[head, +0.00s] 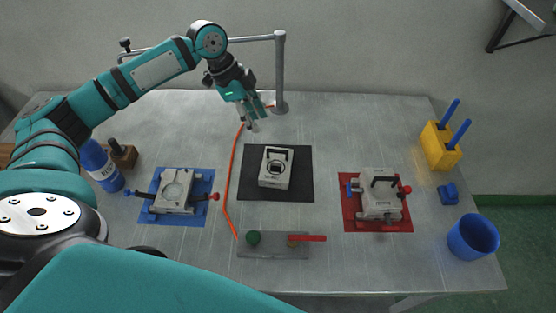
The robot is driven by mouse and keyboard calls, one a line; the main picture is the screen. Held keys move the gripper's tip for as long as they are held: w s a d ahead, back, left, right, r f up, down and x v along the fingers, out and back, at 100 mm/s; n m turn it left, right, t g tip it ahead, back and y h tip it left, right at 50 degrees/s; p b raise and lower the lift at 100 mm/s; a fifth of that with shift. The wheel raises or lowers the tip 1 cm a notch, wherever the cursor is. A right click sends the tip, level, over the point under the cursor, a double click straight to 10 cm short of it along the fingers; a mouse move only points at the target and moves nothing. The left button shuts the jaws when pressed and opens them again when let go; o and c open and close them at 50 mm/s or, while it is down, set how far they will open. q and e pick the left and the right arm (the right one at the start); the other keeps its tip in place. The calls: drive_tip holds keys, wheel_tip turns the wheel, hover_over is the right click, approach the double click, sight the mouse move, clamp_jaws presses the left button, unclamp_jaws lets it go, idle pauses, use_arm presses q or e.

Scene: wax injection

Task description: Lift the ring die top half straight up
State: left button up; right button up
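A pale grey die block with a dark handle and a round dark feature (276,167) sits on a black mat (300,193) in the middle of the table. A die with a dark top handle and red and blue clamp knobs (381,205) sits on the red mat (352,222). Which one is the ring die I cannot read. My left gripper (256,117) is above and behind the black mat, empty, fingers apart. My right gripper is out of view.
An orange hose (231,170) runs between the blue and black mats. A grey post (280,75) stands behind. A grey plate (272,251) with a green knob lies in front. A yellow holder (440,147) and blue cup (473,237) stand right; a blue bottle (100,165) left.

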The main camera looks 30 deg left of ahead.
use_arm(q)
drive_tip(key=p, duration=0.1)
hover_over(277, 150)
drive_tip(key=a, duration=0.3)
drive_tip(key=f, duration=0.6)
drive_tip(key=shift+s+d+f, duration=0.1)
drive_tip(key=shift+s, duration=0.15)
drive_tip(key=shift+d+f+p, duration=0.2)
drive_tip(key=shift+f+p, duration=0.1)
drive_tip(key=shift+f, duration=0.15)
drive_tip(key=shift+d+f, duration=0.25)
drive_tip(key=p+x, duration=0.2)
drive_tip(key=x, duration=0.1)
drive_tip(key=shift+d+f, duration=0.2)
drive_tip(key=shift+d, duration=0.1)
drive_tip(key=shift+w+d+f, duration=0.1)
drive_tip(key=shift+d+f, duration=0.05)
drive_tip(key=shift+f, duration=0.3)
clamp_jaws()
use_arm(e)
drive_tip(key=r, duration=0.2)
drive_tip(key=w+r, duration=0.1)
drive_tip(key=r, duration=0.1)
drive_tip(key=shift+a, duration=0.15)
use_arm(q)
drive_tip(key=shift+r, duration=0.15)
